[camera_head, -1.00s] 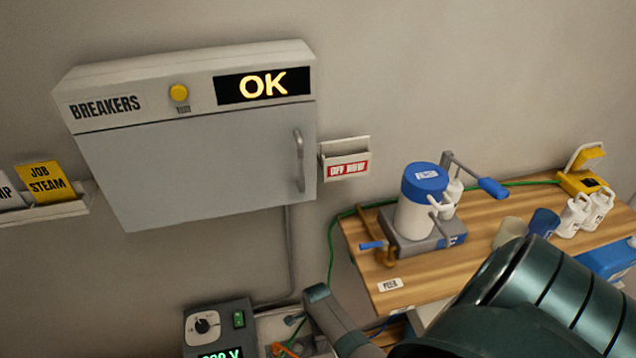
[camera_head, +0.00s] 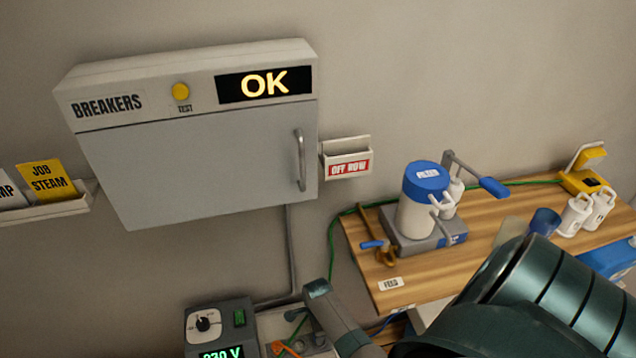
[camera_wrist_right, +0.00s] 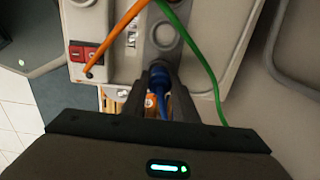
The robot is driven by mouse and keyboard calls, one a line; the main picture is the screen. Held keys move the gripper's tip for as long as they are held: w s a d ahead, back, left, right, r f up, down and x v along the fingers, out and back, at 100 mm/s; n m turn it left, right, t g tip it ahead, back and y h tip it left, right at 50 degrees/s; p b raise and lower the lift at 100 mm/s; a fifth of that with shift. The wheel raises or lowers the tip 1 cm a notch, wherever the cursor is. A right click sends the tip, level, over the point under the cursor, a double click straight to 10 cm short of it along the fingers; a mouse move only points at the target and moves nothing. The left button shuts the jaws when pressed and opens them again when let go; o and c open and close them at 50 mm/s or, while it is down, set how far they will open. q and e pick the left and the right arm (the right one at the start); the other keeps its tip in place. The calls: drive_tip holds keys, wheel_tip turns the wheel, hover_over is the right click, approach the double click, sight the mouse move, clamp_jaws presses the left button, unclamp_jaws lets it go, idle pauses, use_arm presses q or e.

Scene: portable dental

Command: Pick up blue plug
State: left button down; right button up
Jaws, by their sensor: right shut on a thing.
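The blue plug (camera_wrist_right: 159,78) shows in the right wrist view between the fingers of my right gripper (camera_wrist_right: 160,92). The gripper is shut on it, and a blue cable runs down from it between the fingers. The plug is up against the face of a pale panel (camera_wrist_right: 125,55); I cannot tell whether it is seated in a socket there. In the head view the plug is hidden, with one of my arms across the lower right. My left gripper is not in view.
Orange (camera_wrist_right: 120,30) and green (camera_wrist_right: 198,62) cables cross the panel close to my right gripper. A red switch (camera_wrist_right: 82,53) is at its left. In the head view are a breaker cabinet (camera_head: 210,150), a meter box (camera_head: 220,325) and a wooden bench (camera_head: 400,270) with a filter unit (camera_head: 420,210).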

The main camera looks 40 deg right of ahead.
wheel_tip(320, 180, up, 8)
drive_tip(key=shift+r, duration=0.2)
idle(0.8)
